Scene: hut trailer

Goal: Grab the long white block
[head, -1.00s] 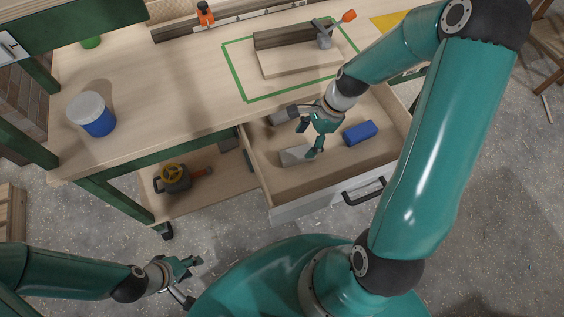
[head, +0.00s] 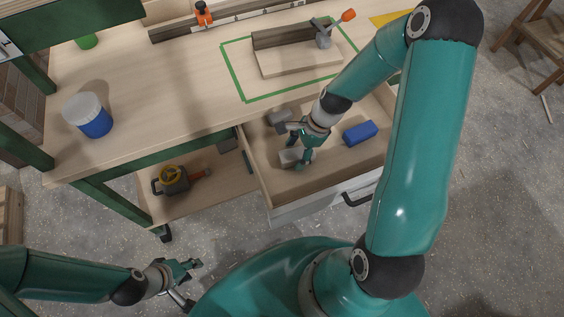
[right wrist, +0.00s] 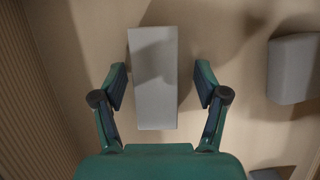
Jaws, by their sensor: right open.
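The long white block (head: 287,158) lies in the open drawer, partly hidden by my right gripper. In the right wrist view it looks pale grey and long (right wrist: 154,85), between the two open fingers with a gap on each side. My right gripper (head: 299,148) is open and empty over the block; it also shows in the right wrist view (right wrist: 161,88). My left gripper (head: 188,270) is at the lower left, away from the drawer; its finger opening is unclear.
A blue block (head: 360,132) lies to the right in the drawer (head: 345,182). A shorter grey block (head: 279,117) lies behind; it shows at right in the wrist view (right wrist: 293,68). The drawer walls surround them. The workbench (head: 165,105) overhangs the drawer's back.

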